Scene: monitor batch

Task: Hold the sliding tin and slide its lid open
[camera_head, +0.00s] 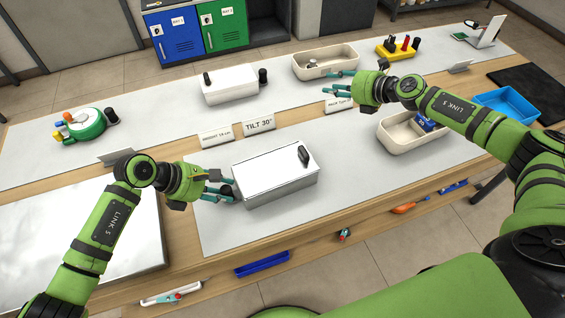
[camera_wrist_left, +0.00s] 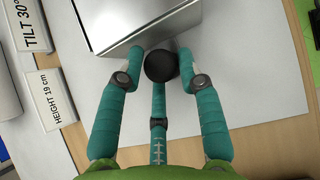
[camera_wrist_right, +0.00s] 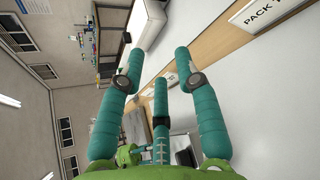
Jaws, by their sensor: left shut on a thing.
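The sliding tin (camera_head: 277,190) is a grey metal box on the near mat, with a pale flat lid (camera_head: 270,160) that covers its top. A black handle (camera_head: 304,155) stands up near the lid's right end. A round black knob (camera_wrist_left: 160,65) projects from the tin's left end. My left gripper (camera_head: 229,186) is shut on this knob, with teal fingers around it in the left wrist view. The tin body (camera_wrist_left: 115,22) shows just beyond them. My right gripper (camera_head: 335,83) is open and empty, raised over the table to the upper right of the tin.
A similar white tin (camera_head: 230,84) stands at the back. Cream trays (camera_head: 325,53) (camera_head: 388,143) are near the right arm. Signs, including a TILT 30° sign (camera_head: 259,123), stand behind the tin. A metal plate (camera_head: 80,243) lies at left. The mat in front of the tin is clear.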

